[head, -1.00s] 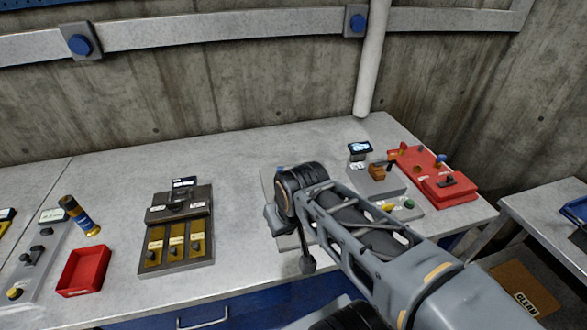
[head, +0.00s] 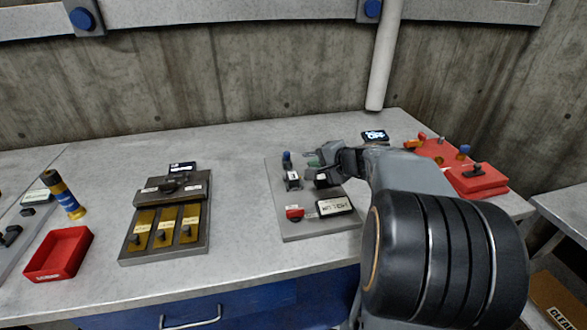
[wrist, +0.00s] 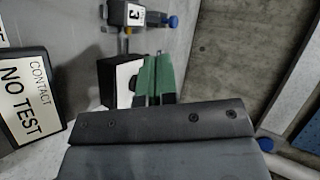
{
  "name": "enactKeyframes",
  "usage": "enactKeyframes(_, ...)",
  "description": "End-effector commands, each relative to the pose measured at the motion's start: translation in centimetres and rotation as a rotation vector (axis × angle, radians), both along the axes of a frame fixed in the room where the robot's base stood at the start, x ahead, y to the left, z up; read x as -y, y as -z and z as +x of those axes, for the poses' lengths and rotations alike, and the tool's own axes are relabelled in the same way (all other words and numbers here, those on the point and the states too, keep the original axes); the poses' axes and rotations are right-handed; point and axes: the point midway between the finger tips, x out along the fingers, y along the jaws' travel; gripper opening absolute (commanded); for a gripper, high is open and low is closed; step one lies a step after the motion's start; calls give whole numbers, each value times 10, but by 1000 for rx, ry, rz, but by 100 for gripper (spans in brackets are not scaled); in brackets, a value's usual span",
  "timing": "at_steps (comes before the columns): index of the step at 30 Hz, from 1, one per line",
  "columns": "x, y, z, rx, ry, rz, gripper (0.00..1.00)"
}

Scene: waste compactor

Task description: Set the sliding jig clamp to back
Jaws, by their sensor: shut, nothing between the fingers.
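A grey plate (head: 290,226) on the bench carries a sign reading NO TEST (head: 335,206), a red block (head: 294,213), a small dark block with a white label (head: 292,180) and a blue-topped post (head: 287,158). I cannot tell for sure which part is the sliding jig clamp. My gripper (head: 312,158) is over the plate's back part, right of the blue post. In the wrist view its green fingers (wrist: 155,78) are shut and empty, beside a black block with a white face (wrist: 118,82). Whether they touch it is unclear. The sign reads CONTACT NO TEST there (wrist: 30,98).
A dark panel with brass plates (head: 166,222) lies left of the plate. A red fixture (head: 470,177) and small screen (head: 375,136) stand right. The concrete wall (head: 215,80) closes the back.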

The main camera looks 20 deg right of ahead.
Motion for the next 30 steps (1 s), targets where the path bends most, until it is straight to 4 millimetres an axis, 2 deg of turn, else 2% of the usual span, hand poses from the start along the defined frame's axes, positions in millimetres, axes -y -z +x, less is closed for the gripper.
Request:
enactKeyframes(1,11,6,3,15,33,22,0)
enactKeyframes(3,20,6,5,32,63,41,0)
enactKeyframes(6,25,5,7,43,80,54,0)
enactKeyframes(19,23,7,12,43,79,56,0)
enactKeyframes(23,18,15,26,41,76,57,0)
enactKeyframes(30,6,35,66,40,75,55,0)
